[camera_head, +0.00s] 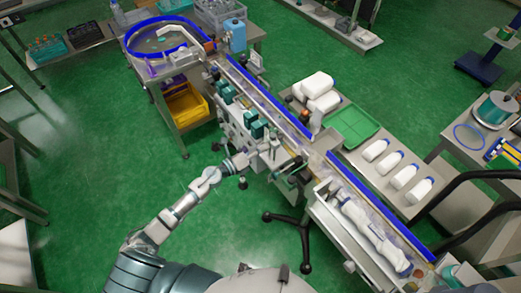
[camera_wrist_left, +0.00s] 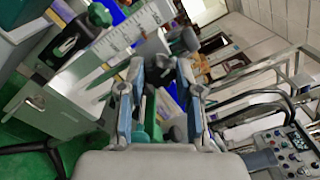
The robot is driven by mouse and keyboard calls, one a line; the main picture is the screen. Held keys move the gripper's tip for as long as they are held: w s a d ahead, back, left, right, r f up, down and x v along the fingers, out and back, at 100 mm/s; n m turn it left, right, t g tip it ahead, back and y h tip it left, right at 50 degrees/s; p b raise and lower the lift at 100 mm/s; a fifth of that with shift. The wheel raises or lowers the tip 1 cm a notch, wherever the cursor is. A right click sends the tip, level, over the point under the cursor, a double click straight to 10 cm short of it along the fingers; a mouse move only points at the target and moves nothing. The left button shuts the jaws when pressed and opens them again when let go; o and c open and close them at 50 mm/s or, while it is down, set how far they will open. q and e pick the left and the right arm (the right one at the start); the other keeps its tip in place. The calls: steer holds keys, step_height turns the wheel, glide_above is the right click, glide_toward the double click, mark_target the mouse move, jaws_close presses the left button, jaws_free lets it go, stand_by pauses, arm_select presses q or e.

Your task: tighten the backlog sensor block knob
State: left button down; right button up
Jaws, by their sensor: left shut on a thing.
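My left arm reaches in from the lower left of the head view. Its gripper (camera_head: 245,160) is at the near side of the conveyor machine (camera_head: 248,127), among small blocks and knobs. In the left wrist view the two fingers of my left gripper (camera_wrist_left: 162,70) close around a small dark knob (camera_wrist_left: 163,61), which the fingers partly hide. A scale plate (camera_wrist_left: 125,35) with ruler marks lies just beyond the fingers. A green knob (camera_wrist_left: 98,15) shows at upper left. The sensor block behind the held knob is mostly hidden.
A blue-edged conveyor (camera_head: 268,92) runs diagonally from a round blue-rimmed table (camera_head: 160,38). White bottles (camera_head: 388,162) and a green tray (camera_head: 352,124) stand on the far side. A black-footed stand (camera_head: 305,235) is right of my arm.

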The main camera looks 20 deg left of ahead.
arm_select(q)
steer(key=shift+f+m+b, duration=0.15)
steer(key=shift+m+b, duration=0.4)
steer(key=shift+m, duration=1.15)
steer(key=c, duration=0.9)
jaws_free()
steer(key=shift+c, duration=0.2)
steer(key=shift+o, duration=0.8)
steer(key=v, duration=1.2)
steer(key=shift+w+f, duration=0.1)
